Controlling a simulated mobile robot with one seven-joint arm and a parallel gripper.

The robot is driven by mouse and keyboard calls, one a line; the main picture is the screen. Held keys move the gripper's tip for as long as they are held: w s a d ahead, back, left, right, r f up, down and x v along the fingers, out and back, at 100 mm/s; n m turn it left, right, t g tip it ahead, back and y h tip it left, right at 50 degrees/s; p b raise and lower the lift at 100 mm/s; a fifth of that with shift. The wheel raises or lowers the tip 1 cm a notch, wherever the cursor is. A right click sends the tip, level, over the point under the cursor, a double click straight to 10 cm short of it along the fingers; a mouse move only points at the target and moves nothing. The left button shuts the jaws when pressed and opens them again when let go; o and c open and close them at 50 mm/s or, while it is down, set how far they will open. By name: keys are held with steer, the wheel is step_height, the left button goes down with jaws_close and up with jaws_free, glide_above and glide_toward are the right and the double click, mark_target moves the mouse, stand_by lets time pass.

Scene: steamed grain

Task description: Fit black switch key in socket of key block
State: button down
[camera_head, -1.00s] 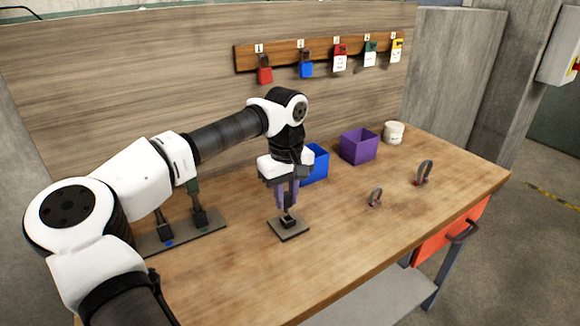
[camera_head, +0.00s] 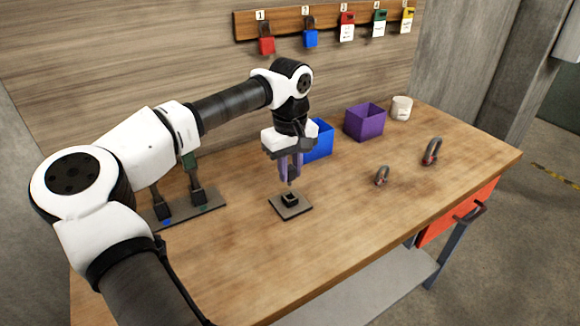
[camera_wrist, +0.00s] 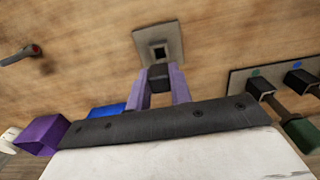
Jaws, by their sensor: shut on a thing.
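The key block is a small dark square plate (camera_head: 278,206) on the bench, with a raised black socket (camera_head: 290,200) in its middle. In the wrist view the plate (camera_wrist: 173,35) shows a square hole in the socket. My gripper (camera_head: 290,179), with purple fingers, is directly above the block, pointing down. It is shut on the black switch key (camera_wrist: 158,72), whose dark end shows between the fingertips in the wrist view. In the head view a small gap shows between the fingertips and the socket. The key's lower end is hard to make out there.
Left of the block, a dark plate (camera_head: 215,199) carries two black blocks with upright handles. Behind stand a blue bin (camera_head: 319,141), a purple bin (camera_head: 364,121) and a white cup (camera_head: 401,107). Two shackles (camera_head: 382,175) (camera_head: 432,152) lie to the right. The front bench is clear.

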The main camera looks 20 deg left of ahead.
steer(key=shift+f+b, duration=1.75)
steer(key=shift+f, duration=0.75)
steer(key=shift+f, duration=0.15)
steer(key=c, duration=1.2)
jaws_free()
steer(key=shift+o, duration=0.2)
